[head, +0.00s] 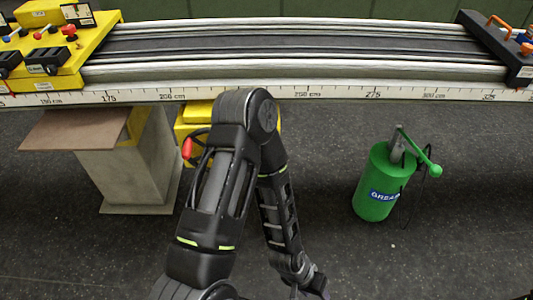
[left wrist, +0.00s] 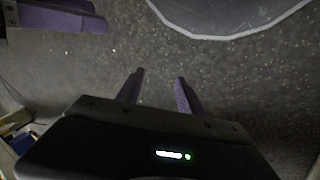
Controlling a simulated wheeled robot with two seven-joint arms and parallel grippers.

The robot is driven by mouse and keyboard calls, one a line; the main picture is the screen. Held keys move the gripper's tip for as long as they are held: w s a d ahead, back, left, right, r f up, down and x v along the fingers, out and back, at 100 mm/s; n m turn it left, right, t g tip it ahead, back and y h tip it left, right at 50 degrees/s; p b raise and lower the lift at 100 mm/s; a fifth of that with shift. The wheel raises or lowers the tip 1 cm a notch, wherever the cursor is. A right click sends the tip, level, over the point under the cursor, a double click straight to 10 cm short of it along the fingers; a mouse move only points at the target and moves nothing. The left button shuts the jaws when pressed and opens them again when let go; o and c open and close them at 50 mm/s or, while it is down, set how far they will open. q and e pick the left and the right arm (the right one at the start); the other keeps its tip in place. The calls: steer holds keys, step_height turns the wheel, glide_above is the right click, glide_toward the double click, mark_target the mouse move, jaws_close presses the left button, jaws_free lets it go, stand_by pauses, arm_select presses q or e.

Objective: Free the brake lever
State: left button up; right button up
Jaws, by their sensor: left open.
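No brake lever can be picked out for certain. A red-knobbed handle (head: 187,148) shows beside a yellow housing (head: 197,113) under the boom, partly hidden by my arm. Red and blue knobs sit on the yellow control unit (head: 72,55) at the upper left. My left arm bends across the middle of the head view, its lower end cut off by the bottom edge. In the left wrist view, my left gripper (left wrist: 160,87) is open and empty above the speckled floor. Two purple fingers (left wrist: 60,18), apparently my right gripper's, lie close together at the upper left; their gap is unclear.
The long boom (head: 300,45) with a centimetre scale (head: 225,94) spans the top. A dark end unit with an orange handle (head: 500,27) is at the right. A concrete pillar (head: 130,175) carries a brown sheet (head: 75,132). A green grease pump (head: 378,185) stands on the floor.

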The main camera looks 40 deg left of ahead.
arm_select(q)
steer(key=w+a+f+n+t+y+b, duration=0.15)
steer(key=w+a+t+b, duration=0.35)
steer(key=w+a+b, duration=0.5)
steer(key=w+a+f+n+t+y+b, duration=0.1)
steer(key=w+a+f+t+y+b, duration=0.25)
steer(key=w+a+b, duration=0.65)
steer(key=w+a+r+t+y+b, duration=0.2)
steer(key=a+r+y+b, duration=0.1)
steer(key=a, duration=0.5)
steer(key=w+a+r+t+y+b, duration=0.3)
steer(key=a+r+y+b, duration=0.1)
steer(key=a+r, duration=0.3)
steer(key=shift+a+r+n+t+b, duration=0.15)
steer(key=shift+a+n+t+b, duration=0.2)
steer(key=shift+a, duration=0.85)
arm_select(e)
step_height(320, 180, down, 29)
steer(key=w+d, duration=0.1)
steer(key=shift+w+d+f, duration=0.15)
steer(key=shift+w+d, duration=0.25)
arm_select(q)
steer(key=shift+w, duration=0.1)
